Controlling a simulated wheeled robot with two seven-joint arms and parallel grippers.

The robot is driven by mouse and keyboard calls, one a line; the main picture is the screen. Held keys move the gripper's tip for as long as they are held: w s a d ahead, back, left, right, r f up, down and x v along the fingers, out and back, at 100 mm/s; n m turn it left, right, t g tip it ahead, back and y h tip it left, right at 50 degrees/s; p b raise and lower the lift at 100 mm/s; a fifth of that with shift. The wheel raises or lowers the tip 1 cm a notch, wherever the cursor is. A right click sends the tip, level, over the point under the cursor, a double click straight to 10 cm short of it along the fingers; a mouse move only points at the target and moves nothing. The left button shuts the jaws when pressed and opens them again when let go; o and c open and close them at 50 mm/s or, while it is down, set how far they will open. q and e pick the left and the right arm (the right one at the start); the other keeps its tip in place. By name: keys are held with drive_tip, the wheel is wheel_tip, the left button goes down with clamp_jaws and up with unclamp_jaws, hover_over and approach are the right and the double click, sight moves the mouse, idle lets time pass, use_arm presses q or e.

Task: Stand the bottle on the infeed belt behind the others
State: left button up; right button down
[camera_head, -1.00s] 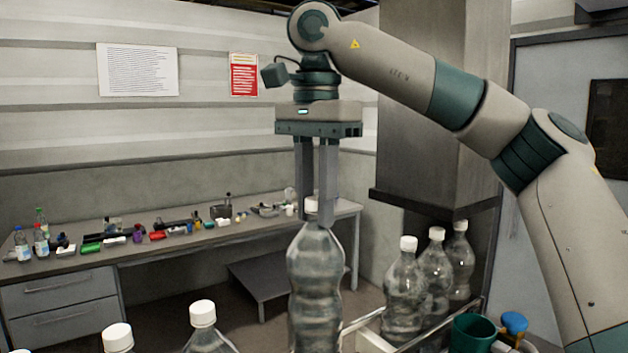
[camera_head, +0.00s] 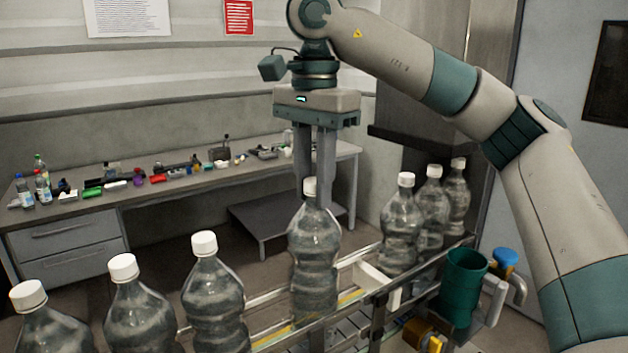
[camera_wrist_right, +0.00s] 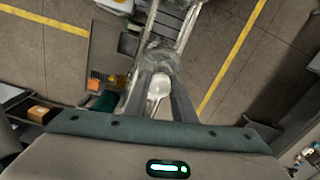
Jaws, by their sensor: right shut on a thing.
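My right gripper (camera_head: 316,192) is shut on the white-capped neck of a clear plastic bottle (camera_head: 314,250), which hangs upright in the head view. The bottle's lower end is between the rails of the infeed belt (camera_head: 350,292); I cannot tell whether its base touches the belt. In the right wrist view the white cap (camera_wrist_right: 159,84) lies between the fingers. Several like bottles stand in line: one just left (camera_head: 213,300), others farther left, and a group at right (camera_head: 402,235). My left gripper is not in view.
A green cup (camera_head: 463,285) and a blue-capped part (camera_head: 504,261) sit on the right, beside the belt. A workbench (camera_head: 180,197) with small items stands against the back wall.

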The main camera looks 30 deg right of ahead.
sight(314, 205)
drive_tip(key=shift+f+p, duration=0.45)
drive_tip(key=shift+f, duration=1.5)
drive_tip(key=c, duration=1.5)
unclamp_jaws()
drive_tip(key=shift+s, duration=0.1)
drive_tip(key=shift+r+b, duration=0.4)
drive_tip(key=shift+r, duration=5.7)
